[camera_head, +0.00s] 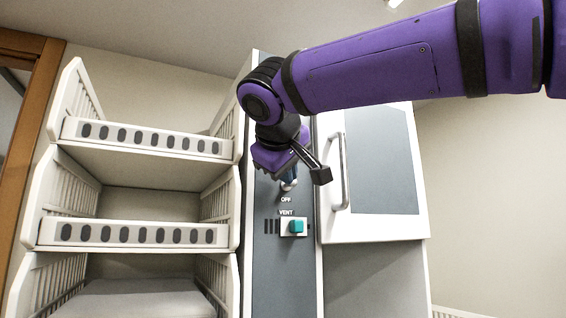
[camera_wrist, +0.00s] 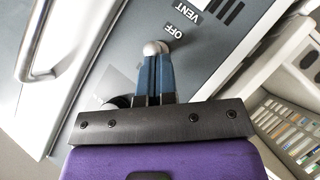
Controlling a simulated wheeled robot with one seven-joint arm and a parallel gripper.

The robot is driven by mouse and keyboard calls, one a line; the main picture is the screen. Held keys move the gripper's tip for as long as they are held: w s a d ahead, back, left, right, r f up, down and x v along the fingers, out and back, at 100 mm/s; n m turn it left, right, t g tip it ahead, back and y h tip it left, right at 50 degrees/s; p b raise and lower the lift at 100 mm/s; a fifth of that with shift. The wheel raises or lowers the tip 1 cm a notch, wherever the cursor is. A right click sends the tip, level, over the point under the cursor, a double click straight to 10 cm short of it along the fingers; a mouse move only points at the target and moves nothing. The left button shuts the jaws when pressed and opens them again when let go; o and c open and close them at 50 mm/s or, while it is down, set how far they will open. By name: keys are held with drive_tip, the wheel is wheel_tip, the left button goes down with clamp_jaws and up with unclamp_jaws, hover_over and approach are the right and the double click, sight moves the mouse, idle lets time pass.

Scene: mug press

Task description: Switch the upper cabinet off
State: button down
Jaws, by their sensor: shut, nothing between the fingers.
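The control panel (camera_head: 270,264) is a tall grey strip with an "OFF" label above a "VENT" label. My gripper (camera_head: 289,184) is shut, with its fingertips close to the panel just above "OFF". In the wrist view, my gripper (camera_wrist: 156,50) has its blue fingers together, with nothing between them. A small light rounded knob (camera_wrist: 173,32) shows just beyond the tips, beside "OFF"; I cannot tell whether they touch. A pale and dark round part beside the fingers is partly hidden. The cabinet door (camera_head: 381,165) is white with a grey panel and stands right of the strip.
A teal button (camera_head: 297,226) on a pale plate sits beside "VENT". A vertical door handle (camera_head: 341,172) stands out close to the right of my gripper. White slatted shelves (camera_head: 140,237) stand at left. Open wall is at far right.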

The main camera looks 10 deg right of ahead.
drive_tip(key=shift+f, duration=0.15)
drive_tip(key=shift+r, duration=0.2)
idle(0.3)
drive_tip(key=shift+r, duration=0.65)
drive_tip(key=shift+s, duration=0.1)
